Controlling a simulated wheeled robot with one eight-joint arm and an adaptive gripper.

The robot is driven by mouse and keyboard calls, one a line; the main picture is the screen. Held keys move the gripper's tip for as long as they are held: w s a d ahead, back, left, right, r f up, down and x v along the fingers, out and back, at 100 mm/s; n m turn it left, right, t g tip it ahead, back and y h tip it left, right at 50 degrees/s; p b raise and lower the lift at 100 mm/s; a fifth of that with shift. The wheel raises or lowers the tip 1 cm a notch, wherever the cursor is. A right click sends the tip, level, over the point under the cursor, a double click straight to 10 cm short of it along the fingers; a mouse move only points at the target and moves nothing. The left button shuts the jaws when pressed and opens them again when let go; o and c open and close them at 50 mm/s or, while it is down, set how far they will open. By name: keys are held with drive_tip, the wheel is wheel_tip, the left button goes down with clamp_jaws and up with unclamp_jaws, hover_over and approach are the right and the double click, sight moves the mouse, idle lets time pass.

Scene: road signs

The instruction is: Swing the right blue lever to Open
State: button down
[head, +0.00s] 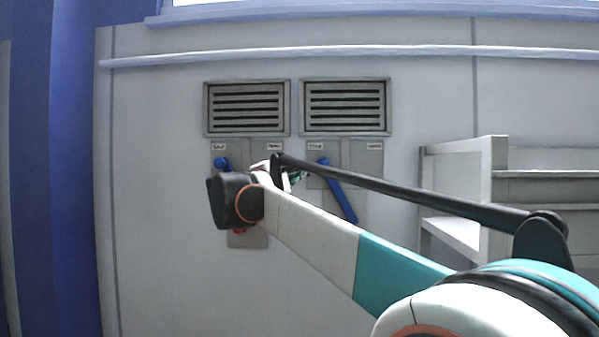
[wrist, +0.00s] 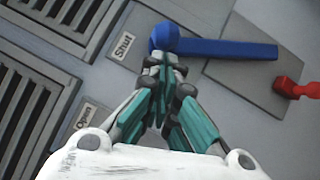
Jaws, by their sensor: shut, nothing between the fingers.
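The right blue lever (head: 338,192) is on the wall below the right vent. Its round hub is at the top and its bar slants down and to the right. In the wrist view the lever (wrist: 230,48) has its hub beside the "Shut" label (wrist: 122,46). My gripper (head: 300,176) is shut and empty, just left of the lever's hub in the head view. In the wrist view its fingertips (wrist: 163,62) overlap the picture close to the hub; I cannot tell if they touch. The right-hand label (head: 374,147) of this lever is too small to read.
A left blue lever (head: 221,163) is partly hidden by my arm. Two vents (head: 247,108) (head: 345,107) sit above. A red fitting (wrist: 298,88) stands out from a plate in the wrist view. A white shelf unit (head: 490,185) stands at right.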

drive_tip(key=shift+d+r, duration=0.1)
drive_tip(key=d+r+m+g+y+p, duration=0.1)
drive_tip(key=d+r+m+p, duration=0.1)
drive_tip(key=d, duration=0.4)
drive_tip(key=d+r+m+g+p, duration=0.1)
drive_tip(key=d+r+m+p, duration=0.1)
drive_tip(key=d, duration=0.5)
drive_tip(key=shift+s+d+r+m+g+y+p, duration=0.3)
drive_tip(key=shift+r+m+y+p, duration=0.15)
drive_tip(key=shift+p, duration=0.6)
drive_tip(key=shift+f, duration=0.1)
